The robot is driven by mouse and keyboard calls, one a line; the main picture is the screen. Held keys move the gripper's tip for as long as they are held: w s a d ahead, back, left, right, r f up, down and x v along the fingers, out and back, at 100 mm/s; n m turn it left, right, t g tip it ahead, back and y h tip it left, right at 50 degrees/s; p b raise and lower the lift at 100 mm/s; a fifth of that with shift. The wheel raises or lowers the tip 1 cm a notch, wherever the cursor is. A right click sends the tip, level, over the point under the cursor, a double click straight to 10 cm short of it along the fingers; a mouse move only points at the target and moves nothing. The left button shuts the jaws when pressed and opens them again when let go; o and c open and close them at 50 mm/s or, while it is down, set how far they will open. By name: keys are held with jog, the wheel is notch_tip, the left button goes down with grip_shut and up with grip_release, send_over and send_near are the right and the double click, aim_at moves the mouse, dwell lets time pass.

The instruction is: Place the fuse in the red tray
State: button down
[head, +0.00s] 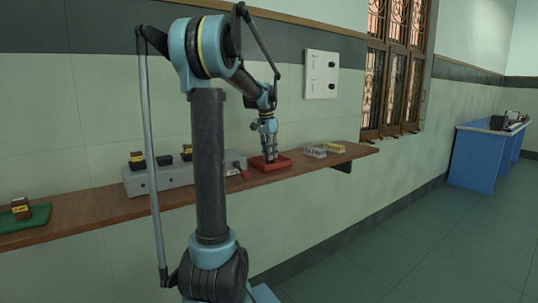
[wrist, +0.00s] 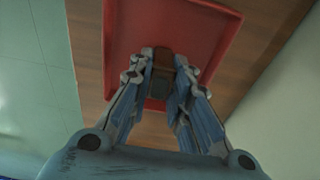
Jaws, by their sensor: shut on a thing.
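The red tray (head: 284,164) lies on the wall shelf, right of the grey box. It also shows in the wrist view, where its red floor (wrist: 205,35) lies below my gripper. My gripper (head: 270,157) points down over the tray. In the wrist view my gripper (wrist: 163,65) has its fingertips shut on a small brown and grey block, which looks like the fuse (wrist: 163,57). The fingers partly hide it. I cannot tell whether the fuse touches the tray floor. In the head view the fuse is too small and covered to make out.
The grey box (head: 160,179) with dark, yellow-labelled blocks stands left of the tray. A green mat (head: 38,217) carries another block (head: 20,208). Small pale and yellow trays (head: 313,152) lie right on the wooden shelf (head: 110,207). A switch panel (head: 321,75) hangs above.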

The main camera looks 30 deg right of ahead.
jog(key=c, duration=1.5)
grip_release()
jog(key=r, duration=0.4)
jog(key=a+r, duration=0.1)
jog(key=r, duration=0.7)
jog(key=shift+a, duration=0.2)
